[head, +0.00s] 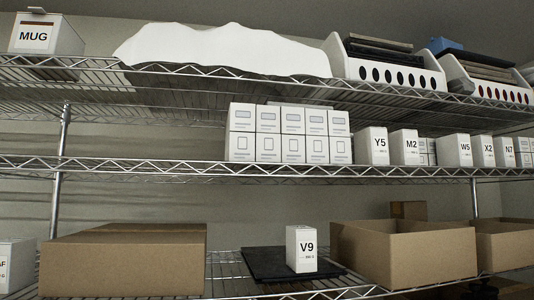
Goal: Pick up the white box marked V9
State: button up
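The white box marked V9 (301,249) stands upright on a flat black mat or tray (262,264) on the lower wire shelf. Its marked face points toward me. It stands near the right part of the black piece, with nothing touching its sides that I can see. My gripper does not show clearly in the head view.
A closed brown carton (124,262) stands left of the black piece. An open brown carton (403,252) stands close on its right. Several white boxes, such as Y5 (373,146) and M2 (404,147), stand on the wire shelf (150,168) above.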

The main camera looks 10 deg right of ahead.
aim_at(301, 241)
jog(key=l+z, duration=0.2)
jog(key=z, duration=0.3)
jog(key=i+l+z, duration=0.1)
jog(key=z, duration=0.4)
jog(key=i+l+z, duration=0.1)
jog(key=l+z, duration=0.15)
jog(key=z, duration=0.25)
jog(key=k+l, duration=0.2)
jog(key=k, duration=0.35)
jog(key=u, duration=1.35)
